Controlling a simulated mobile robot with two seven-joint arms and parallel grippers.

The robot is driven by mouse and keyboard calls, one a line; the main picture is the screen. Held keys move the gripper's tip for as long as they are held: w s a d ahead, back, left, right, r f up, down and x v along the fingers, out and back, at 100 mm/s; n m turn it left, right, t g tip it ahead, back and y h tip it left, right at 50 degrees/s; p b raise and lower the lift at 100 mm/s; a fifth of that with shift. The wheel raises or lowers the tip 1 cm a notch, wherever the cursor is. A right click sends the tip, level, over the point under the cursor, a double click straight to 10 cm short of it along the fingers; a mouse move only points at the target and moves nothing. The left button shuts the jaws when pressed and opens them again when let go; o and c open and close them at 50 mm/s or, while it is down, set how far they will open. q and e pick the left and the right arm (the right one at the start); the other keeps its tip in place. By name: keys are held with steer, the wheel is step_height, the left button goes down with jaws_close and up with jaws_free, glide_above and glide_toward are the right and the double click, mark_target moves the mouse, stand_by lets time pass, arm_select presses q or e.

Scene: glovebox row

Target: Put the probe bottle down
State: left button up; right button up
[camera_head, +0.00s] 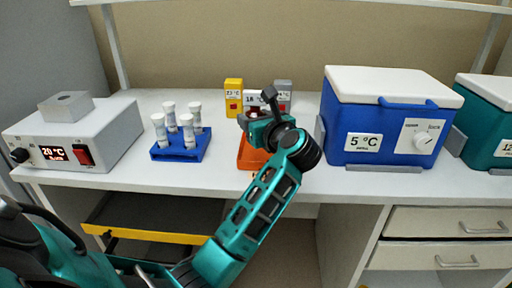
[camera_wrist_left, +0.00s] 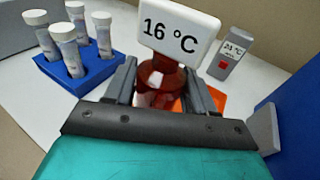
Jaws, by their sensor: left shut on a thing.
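The probe bottle is a dark red bottle (camera_wrist_left: 160,84) with a white tag reading 16 °C (camera_wrist_left: 178,30). In the head view only part of its white tag (camera_head: 251,98) shows behind my gripper. My left gripper (camera_wrist_left: 163,88) is shut on the bottle, with one finger on each side of it. The left gripper also shows in the head view (camera_head: 266,115), over the bench. Whether the bottle's base touches anything is hidden. My right gripper is out of view.
A yellow tagged unit (camera_head: 233,96) and a grey one (camera_head: 283,92) stand behind. A blue rack (camera_head: 181,151) with several capped tubes and a 20 °C heater box (camera_head: 80,135) are left. A blue cooler (camera_head: 380,125) is close right. Bare bench lies between rack and orange holder.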

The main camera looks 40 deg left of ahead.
arm_select(q)
steer(key=shift+f+b, duration=0.35)
steer(key=shift+f, duration=3.2)
steer(key=shift+f, duration=0.15)
steer(key=o, duration=1.1)
